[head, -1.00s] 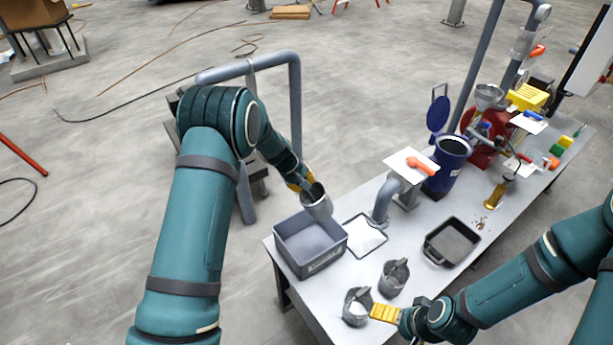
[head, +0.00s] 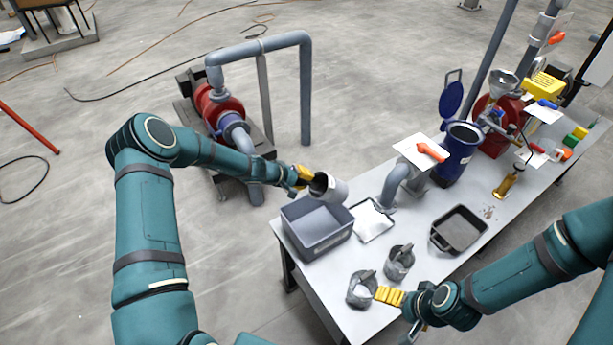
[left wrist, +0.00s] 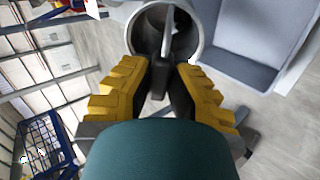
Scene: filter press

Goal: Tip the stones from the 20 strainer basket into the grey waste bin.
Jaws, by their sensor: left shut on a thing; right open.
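The strainer basket (head: 330,188) is a grey cylinder held tilted on its side above the back edge of the grey waste bin (head: 318,248). My left gripper (head: 308,178) is shut on the basket; the left wrist view also shows the basket (left wrist: 165,30) between the yellow fingers. I cannot make out its number, and no stones are visible in it. The bin's visible inside looks empty. My right gripper (head: 388,296) is open beside a grey basket-like cylinder (head: 361,290) at the table's front; I cannot tell whether they touch.
A second grey cylinder (head: 399,263) stands beside the first. A white-lined tray (head: 371,221), a black tray (head: 460,230) and a blue lidded drum (head: 459,150) are on the table (head: 330,318). A grey pipe stub (head: 393,186) rises behind the white-lined tray.

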